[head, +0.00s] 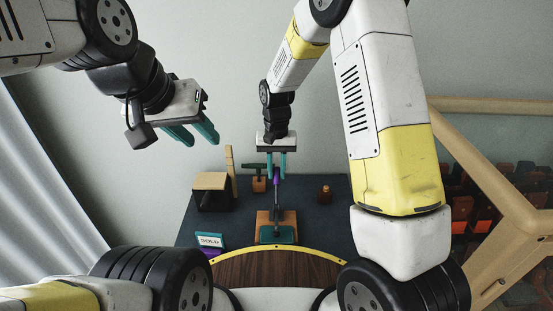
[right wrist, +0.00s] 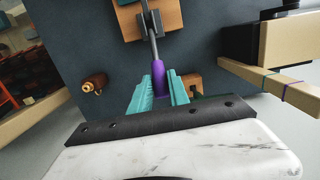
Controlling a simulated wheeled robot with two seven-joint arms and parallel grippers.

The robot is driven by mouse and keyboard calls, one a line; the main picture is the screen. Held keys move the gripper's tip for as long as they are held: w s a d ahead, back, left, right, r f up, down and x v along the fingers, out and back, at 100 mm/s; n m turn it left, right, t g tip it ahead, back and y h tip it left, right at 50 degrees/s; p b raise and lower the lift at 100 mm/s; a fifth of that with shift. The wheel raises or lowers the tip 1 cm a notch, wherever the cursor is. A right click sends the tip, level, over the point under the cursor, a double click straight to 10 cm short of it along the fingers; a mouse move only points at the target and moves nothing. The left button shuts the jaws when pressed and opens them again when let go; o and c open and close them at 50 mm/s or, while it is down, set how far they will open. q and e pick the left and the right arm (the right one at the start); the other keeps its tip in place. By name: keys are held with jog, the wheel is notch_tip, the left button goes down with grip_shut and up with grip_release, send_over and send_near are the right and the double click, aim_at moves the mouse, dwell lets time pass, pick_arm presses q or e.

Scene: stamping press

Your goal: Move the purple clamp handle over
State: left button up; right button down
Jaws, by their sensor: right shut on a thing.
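The purple clamp handle (head: 276,173) stands up at the end of a grey metal lever on the press, whose wooden base (head: 264,218) sits on the dark table. My right gripper (head: 276,178) is at the handle, with its teal fingers on either side of it. In the right wrist view the purple handle (right wrist: 160,80) sits between the teal fingers (right wrist: 158,92), which are shut on it. My left gripper (head: 195,140) is in the air at the upper left, its two teal fingers apart and empty, away from the press.
On the dark table (head: 310,222) are a wooden-topped black box (head: 211,181), a small dark-green-handled tool on an orange block (head: 259,184), a small brown knob (head: 325,193) and a SOLD sign (head: 210,240). A wooden frame (head: 480,170) stands at the right.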

jog(key=shift+s+r, duration=0.15)
jog(key=shift+r, duration=0.05)
jog(key=shift+s+r, duration=0.85)
jog(key=shift+s, duration=0.1)
jog(key=shift+s+r, duration=0.15)
jog(key=shift+s, duration=0.05)
jog(key=shift+s+r, duration=0.3)
jog(key=shift+s, duration=0.2)
jog(key=shift+s+r, duration=0.25)
jog(key=shift+s, duration=0.25)
